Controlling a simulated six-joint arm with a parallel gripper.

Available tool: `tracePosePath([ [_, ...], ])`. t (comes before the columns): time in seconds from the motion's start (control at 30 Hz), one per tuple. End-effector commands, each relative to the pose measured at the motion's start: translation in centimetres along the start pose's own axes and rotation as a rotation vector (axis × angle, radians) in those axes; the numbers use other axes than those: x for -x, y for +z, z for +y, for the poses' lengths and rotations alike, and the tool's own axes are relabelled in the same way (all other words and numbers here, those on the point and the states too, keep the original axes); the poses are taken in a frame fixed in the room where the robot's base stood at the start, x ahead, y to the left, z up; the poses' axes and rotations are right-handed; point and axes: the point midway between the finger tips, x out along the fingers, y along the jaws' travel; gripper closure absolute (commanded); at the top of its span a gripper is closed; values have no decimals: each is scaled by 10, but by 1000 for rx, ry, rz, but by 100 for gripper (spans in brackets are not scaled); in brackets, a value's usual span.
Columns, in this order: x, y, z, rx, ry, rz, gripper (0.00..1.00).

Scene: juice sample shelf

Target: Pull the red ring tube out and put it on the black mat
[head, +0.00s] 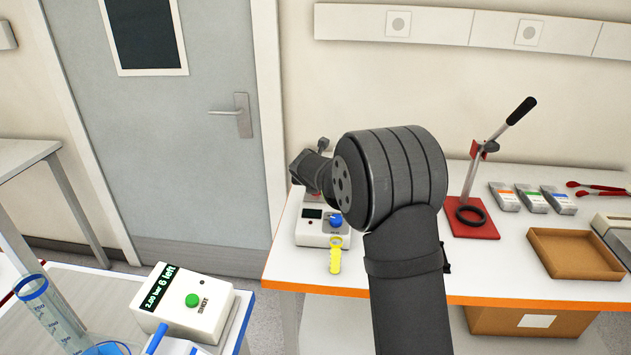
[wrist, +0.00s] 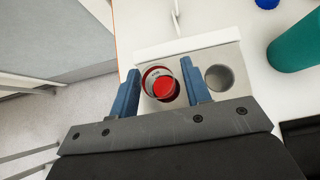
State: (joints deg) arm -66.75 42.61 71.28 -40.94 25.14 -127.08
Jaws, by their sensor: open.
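In the wrist view, the red ring tube (wrist: 164,88) stands in a hole of a pale rack block (wrist: 190,52). My gripper (wrist: 163,82) is open, with one blue finger on each side of the tube. I cannot tell whether the fingers touch it. A flat black patch (wrist: 301,135) at the lower right edge may be the black mat; only part of it shows. In the head view my arm hides the rack, the tube and the gripper's fingers.
An empty hole (wrist: 219,78) is right of the tube in the rack. A teal cylinder (wrist: 297,47) stands further right. In the head view, the white bench holds a small device (head: 318,228), a yellow vial (head: 335,258), a red-based press (head: 472,217) and a brown tray (head: 575,254).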

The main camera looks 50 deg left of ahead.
Motion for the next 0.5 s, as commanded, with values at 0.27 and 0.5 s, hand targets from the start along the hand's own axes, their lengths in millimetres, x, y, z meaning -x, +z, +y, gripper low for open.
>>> tracePosePath([
  [0.27, 0, 0, 0, 0, 0, 0, 74],
  [0.5, 0, 0, 0, 0, 0, 0, 100],
])
